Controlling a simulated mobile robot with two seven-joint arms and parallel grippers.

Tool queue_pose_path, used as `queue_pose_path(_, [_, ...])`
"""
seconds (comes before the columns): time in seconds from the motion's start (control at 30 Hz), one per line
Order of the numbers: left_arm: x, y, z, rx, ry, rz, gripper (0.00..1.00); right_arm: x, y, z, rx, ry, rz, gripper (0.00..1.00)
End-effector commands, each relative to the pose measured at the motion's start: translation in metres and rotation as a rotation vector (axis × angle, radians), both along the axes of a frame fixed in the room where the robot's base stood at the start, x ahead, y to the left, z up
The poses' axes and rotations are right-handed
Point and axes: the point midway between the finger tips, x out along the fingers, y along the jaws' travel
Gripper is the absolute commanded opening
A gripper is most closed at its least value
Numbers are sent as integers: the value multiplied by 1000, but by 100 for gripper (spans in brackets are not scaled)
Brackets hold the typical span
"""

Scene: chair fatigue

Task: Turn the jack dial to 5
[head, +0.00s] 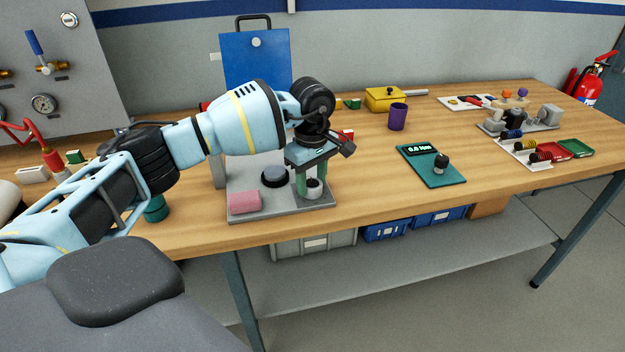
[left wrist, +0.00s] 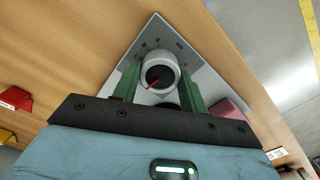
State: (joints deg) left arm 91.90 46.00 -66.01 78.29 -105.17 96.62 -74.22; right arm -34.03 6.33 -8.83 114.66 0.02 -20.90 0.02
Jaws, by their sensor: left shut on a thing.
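The jack dial (head: 315,188) is a light round knob with a dark top, near the front right corner of a grey base plate (head: 285,214). In the left wrist view the dial (left wrist: 163,64) shows a dark face with a red pointer angled to the lower left. Small marks ring it on the plate; I cannot read them. My left gripper (head: 308,183) comes down from above, its green fingers on either side of the dial and shut on it. It also shows in the left wrist view (left wrist: 160,84). My right gripper is not in view.
A pink block (head: 244,202) and a black disc (head: 275,176) sit on the same plate, left of the dial. A blue panel (head: 256,62) stands behind. A green meter (head: 432,168) and a purple cup (head: 397,117) stand to the right, with bare wood between.

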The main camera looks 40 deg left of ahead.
Motion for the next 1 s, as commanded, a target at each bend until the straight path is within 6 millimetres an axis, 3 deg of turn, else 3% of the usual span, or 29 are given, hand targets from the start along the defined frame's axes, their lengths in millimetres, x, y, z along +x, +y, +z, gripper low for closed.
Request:
queue_pose_path(0.33, [0, -1, 1, -3, -2, -137, 20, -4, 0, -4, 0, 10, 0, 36])
queue_pose_path(0.87, [0, -1, 1, -4, -2, -159, 20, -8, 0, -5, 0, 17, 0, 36])
queue_pose_path(0.9, [0, -1, 1, -4, -2, -158, 47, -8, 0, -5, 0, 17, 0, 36])
queue_pose_path(1.0, [0, -1, 1, -2, -1, -158, 60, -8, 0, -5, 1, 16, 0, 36])
